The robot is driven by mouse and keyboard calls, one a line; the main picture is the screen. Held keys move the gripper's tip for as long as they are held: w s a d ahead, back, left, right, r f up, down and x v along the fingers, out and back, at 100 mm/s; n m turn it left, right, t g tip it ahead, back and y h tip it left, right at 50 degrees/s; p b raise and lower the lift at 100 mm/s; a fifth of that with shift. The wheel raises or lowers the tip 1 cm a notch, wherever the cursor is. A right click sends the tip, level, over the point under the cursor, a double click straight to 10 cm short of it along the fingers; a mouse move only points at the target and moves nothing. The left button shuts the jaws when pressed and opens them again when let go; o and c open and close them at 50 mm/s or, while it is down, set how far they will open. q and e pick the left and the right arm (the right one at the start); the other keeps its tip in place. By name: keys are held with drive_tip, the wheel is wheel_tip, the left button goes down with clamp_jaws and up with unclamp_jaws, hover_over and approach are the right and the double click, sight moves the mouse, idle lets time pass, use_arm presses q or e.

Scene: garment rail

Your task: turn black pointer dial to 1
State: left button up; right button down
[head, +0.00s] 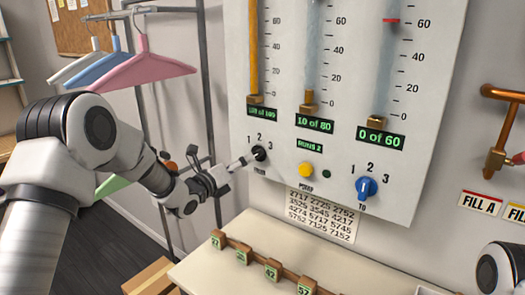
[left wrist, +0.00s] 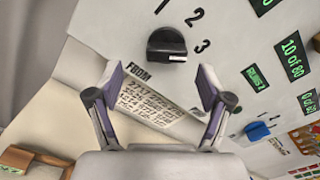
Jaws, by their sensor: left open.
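The black pointer dial (head: 259,153) sits low on the left of the grey panel (head: 232,124), with 1, 2 and 3 around its top and right. In the left wrist view the black dial (left wrist: 167,42) has a white mark facing right, roughly toward the 3. My left gripper (head: 236,165) is just left of and below the dial in the head view. In the left wrist view its open fingers (left wrist: 160,82) are spread, with the dial ahead, between and beyond the tips. Contact is not visible. My right gripper is out of view.
A blue dial (head: 366,188) marked TO, a yellow button (head: 306,170) and a green light are to the right on the panel. A number sheet (head: 320,215) hangs below. A shelf (head: 250,270) with numbered tags lies under it. A garment rail (head: 150,100) stands left.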

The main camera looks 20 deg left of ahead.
sight(256, 155)
use_arm(q)
drive_tip(key=x, duration=0.1)
drive_tip(key=p+x, duration=0.1)
drive_tip(key=x, duration=0.1)
drive_tip(key=p+x, duration=0.1)
drive_tip(key=x, duration=0.1)
drive_tip(key=shift+w+d+r, duration=0.1)
drive_tip(key=shift+d+r, duration=0.2)
drive_tip(key=shift+r, duration=0.05)
drive_tip(key=shift+w+f, duration=0.15)
drive_tip(key=shift+w, duration=0.1)
drive_tip(key=shift+s+a+r, duration=0.2)
drive_tip(key=shift+s+r, duration=0.1)
drive_tip(key=shift+s, duration=0.15)
drive_tip(key=shift+c, duration=0.3)
drive_tip(key=shift+s+r, duration=0.1)
drive_tip(key=shift+s, duration=0.05)
drive_tip(key=c, duration=1.1)
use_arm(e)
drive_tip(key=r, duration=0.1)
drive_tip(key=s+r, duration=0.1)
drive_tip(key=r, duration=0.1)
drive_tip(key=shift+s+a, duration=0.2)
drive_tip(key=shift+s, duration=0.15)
